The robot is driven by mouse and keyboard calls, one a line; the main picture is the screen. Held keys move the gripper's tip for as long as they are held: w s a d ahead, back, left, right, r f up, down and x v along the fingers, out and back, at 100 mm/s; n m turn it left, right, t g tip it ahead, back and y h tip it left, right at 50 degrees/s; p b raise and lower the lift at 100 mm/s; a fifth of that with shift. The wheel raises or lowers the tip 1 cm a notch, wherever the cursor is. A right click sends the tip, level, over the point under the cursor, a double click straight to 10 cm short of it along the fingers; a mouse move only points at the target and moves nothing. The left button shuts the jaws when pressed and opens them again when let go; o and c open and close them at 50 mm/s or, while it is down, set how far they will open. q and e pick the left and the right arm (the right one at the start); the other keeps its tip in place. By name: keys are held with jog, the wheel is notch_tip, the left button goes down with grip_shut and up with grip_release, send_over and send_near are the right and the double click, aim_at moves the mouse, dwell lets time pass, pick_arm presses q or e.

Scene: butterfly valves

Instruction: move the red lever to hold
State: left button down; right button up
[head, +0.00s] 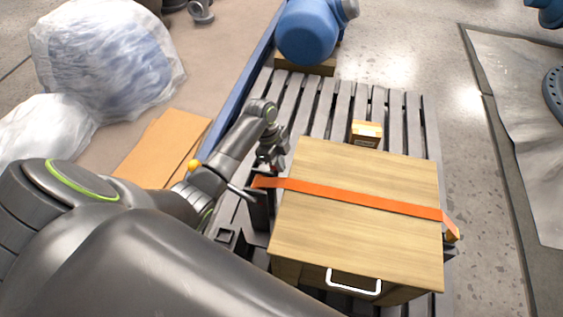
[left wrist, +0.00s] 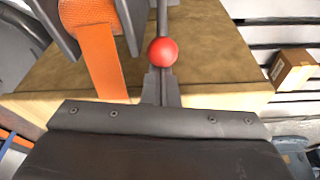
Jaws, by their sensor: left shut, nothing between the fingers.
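A red ball knob (left wrist: 163,52) on a thin dark rod shows in the left wrist view. The rod runs up from the ball to the top edge. My left gripper (left wrist: 161,75) is shut and empty, its fingertips just below the red ball in that picture; I cannot tell whether they touch it. In the head view my left gripper (head: 270,157) is at the left far corner of the wooden crate (head: 350,235). The red knob cannot be made out there. Any mark for hold is not visible. My right gripper is not in view.
An orange strap (head: 350,196) crosses the crate. A yellow-knobbed lever (head: 194,165) stands left of it, close to my left arm. A small carton (head: 366,134) lies behind the crate on the slatted pallet (head: 412,125). A blue drum (head: 306,32) stands farther back.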

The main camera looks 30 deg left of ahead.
pick_arm(q)
jog(key=shift+s+a+r+h+p, duration=0.2)
jog(key=shift+a+h+p, duration=0.15)
jog(key=shift+a, duration=0.2)
jog(key=shift+a+r+h, duration=0.1)
jog(key=shift+a+h, duration=0.15)
jog(key=shift+a, duration=0.05)
jog(key=shift+s+a+t+h, duration=0.2)
jog(key=shift+a+t+h, duration=0.05)
jog(key=shift+a+h, duration=0.35)
jog(key=shift+s+a+t+h, duration=0.15)
jog(key=shift+a+t+h, duration=0.1)
jog(key=shift+a+h, duration=0.35)
jog(key=shift+h, duration=0.5)
jog(key=a+b, duration=0.1)
jog(key=a, duration=0.1)
jog(key=s+a+b, duration=0.1)
jog(key=a, duration=0.1)
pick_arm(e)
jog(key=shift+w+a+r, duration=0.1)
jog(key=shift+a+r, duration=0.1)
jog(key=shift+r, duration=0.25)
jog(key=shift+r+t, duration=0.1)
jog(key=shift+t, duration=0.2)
